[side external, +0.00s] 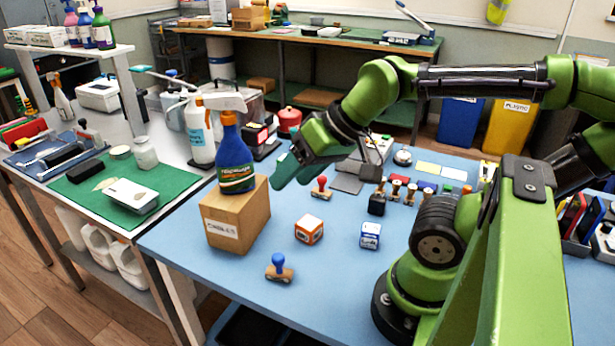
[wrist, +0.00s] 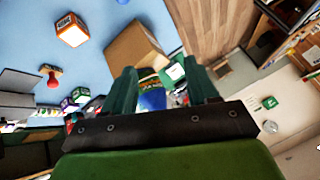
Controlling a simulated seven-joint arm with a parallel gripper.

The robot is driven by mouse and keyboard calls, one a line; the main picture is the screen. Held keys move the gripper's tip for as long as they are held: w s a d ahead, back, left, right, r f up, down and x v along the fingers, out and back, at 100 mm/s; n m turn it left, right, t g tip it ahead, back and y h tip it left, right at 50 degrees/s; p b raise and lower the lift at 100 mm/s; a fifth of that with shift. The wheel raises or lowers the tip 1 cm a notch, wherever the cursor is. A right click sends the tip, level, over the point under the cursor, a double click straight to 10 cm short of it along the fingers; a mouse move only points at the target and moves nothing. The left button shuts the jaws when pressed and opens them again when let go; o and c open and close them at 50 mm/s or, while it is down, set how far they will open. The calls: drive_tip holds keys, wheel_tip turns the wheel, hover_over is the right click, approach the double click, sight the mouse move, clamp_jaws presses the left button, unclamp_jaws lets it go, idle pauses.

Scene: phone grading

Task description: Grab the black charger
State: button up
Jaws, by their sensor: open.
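My gripper (side external: 280,172) is open, with teal fingers pointing left and down above the blue table. It is just right of a blue bottle (side external: 236,165) that stands on a brown box (side external: 236,213) with a label. In the wrist view the bottle (wrist: 151,98) shows between the open fingers of my gripper (wrist: 162,80). I cannot tell whether the fingers touch it. No object is clearly a charger. A small black block (side external: 83,171) lies on the green mat at the left, well away from my gripper; I cannot tell if it is the charger.
An orange-and-white cube (side external: 309,230), a blue-and-white cube (side external: 370,236) and a blue-knobbed stamp (side external: 279,268) stand on the table (side external: 200,262). A white spray bottle (side external: 199,135) stands behind the blue bottle. A white device (side external: 132,196) lies on the green mat (side external: 180,181).

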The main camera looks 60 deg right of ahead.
drive_tip(key=m+g+h, duration=0.2)
drive_tip(key=m+g, duration=0.5)
drive_tip(key=m, duration=2.5)
hover_over(378, 198)
wheel_tip(378, 198, down, 8)
drive_tip(key=f, duration=1)
drive_tip(key=shift+w+d+f, duration=0.15)
drive_tip(key=shift+w+f, duration=0.1)
drive_tip(key=shift+f, duration=0.15)
drive_tip(key=f, duration=0.5)
drive_tip(key=shift+s+f, duration=0.1)
drive_tip(key=shift+s, duration=0.15)
drive_tip(key=c, duration=1.1)
